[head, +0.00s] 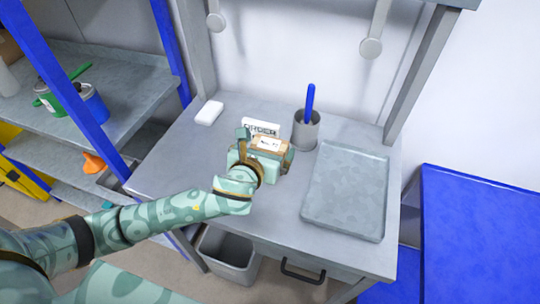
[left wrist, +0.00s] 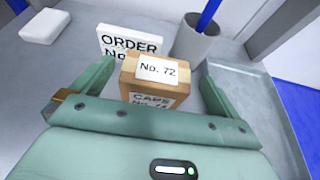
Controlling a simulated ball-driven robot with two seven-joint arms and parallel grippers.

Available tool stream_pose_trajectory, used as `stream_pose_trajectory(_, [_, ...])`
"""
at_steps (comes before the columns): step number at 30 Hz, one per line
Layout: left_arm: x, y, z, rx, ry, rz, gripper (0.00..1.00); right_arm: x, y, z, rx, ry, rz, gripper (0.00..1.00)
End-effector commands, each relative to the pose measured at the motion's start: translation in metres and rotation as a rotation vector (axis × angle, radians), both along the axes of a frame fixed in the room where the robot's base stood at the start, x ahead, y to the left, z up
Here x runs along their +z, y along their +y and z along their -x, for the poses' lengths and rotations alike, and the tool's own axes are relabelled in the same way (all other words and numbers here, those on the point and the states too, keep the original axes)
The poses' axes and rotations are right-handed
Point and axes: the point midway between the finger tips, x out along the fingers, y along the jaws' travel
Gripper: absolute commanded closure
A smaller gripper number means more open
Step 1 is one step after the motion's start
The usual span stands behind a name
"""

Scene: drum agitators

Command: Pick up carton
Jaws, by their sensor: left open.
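The carton (left wrist: 157,82) is a small brown box with a white label reading "No. 72" on top and a "CAPS" label on the side facing me. It stands on the grey workbench, and in the head view the carton (head: 269,145) is partly hidden by my gripper. My left gripper (left wrist: 155,92) is open, with one finger on each side of the carton and gaps showing beside it. In the head view the left gripper (head: 264,158) is over the middle of the bench. My right gripper is not in view.
A white order card (left wrist: 128,42) stands behind the carton. A grey cup (head: 305,130) with a blue stick is close behind right. An empty grey tray (head: 346,190) lies to the right. A white block (head: 209,112) lies back left. Blue shelf posts (head: 62,80) stand left.

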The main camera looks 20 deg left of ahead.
Motion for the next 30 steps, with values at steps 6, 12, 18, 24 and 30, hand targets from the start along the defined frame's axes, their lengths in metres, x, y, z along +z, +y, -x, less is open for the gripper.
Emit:
stream_pose_trajectory(6, [-0.016, 0.001, -0.023, 0.002, 0.000, 0.001, 0.00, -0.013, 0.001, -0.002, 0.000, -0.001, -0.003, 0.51])
stream_pose_trajectory(12, [-0.026, 0.000, -0.046, 0.000, 0.001, 0.001, 0.00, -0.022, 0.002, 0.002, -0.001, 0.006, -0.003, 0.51])
stream_pose_trajectory(18, [-0.025, 0.000, -0.049, -0.001, 0.001, 0.001, 0.00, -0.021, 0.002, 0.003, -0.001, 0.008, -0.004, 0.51])
stream_pose_trajectory(24, [-0.025, 0.000, -0.048, -0.001, 0.001, 0.001, 0.42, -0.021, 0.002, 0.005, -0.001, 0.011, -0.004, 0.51])
stream_pose_trajectory(30, [-0.024, 0.000, -0.048, -0.001, 0.000, 0.001, 0.46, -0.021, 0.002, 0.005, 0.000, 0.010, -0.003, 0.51])
